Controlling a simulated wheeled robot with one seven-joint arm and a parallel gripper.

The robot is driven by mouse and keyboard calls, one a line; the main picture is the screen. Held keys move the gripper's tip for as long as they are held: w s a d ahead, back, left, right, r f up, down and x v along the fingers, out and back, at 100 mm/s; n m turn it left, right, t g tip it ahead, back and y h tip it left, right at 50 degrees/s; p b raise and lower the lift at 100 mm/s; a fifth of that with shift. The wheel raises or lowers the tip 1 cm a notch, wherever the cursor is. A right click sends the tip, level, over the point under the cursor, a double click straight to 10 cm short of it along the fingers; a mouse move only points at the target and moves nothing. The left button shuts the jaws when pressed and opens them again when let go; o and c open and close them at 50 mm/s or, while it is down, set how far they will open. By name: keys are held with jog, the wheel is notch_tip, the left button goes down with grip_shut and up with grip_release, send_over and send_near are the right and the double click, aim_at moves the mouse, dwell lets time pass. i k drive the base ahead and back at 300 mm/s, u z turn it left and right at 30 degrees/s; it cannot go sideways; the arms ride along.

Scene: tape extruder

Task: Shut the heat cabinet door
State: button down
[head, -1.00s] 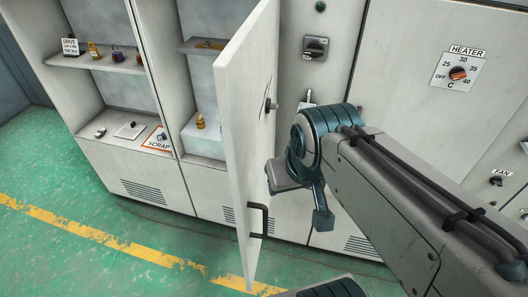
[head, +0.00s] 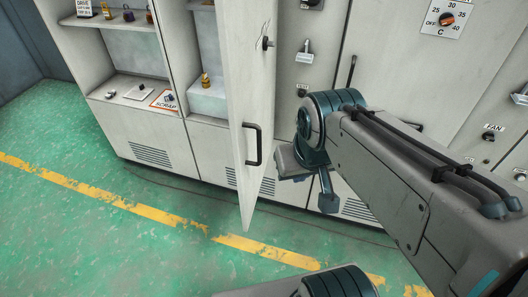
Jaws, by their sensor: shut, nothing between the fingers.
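The cabinet door (head: 252,95) is a pale, scuffed panel standing wide open, swung out over the floor. It carries a black bar handle (head: 253,144) and a small dark latch knob (head: 267,43). The open cabinet bay (head: 208,103) is left of the door, with a small amber item (head: 206,80) inside. My gripper (head: 300,168) is just right of the door and its handle, beside the outer face. It is shut and empty. My wrist hides part of it, and I cannot tell whether it touches the door.
A neighbouring open bay on the left holds several small items and a scrap sign (head: 164,99). The heater dial (head: 446,19) is on the panel at upper right, with a fan switch (head: 489,136) below. Green floor (head: 110,240) with a yellow line is clear at front left.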

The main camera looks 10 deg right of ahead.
aim_at(249, 71)
jog(key=z, duration=1.45)
jog(key=k, duration=1)
jog(key=u, duration=1.05)
jog(key=i, duration=1)
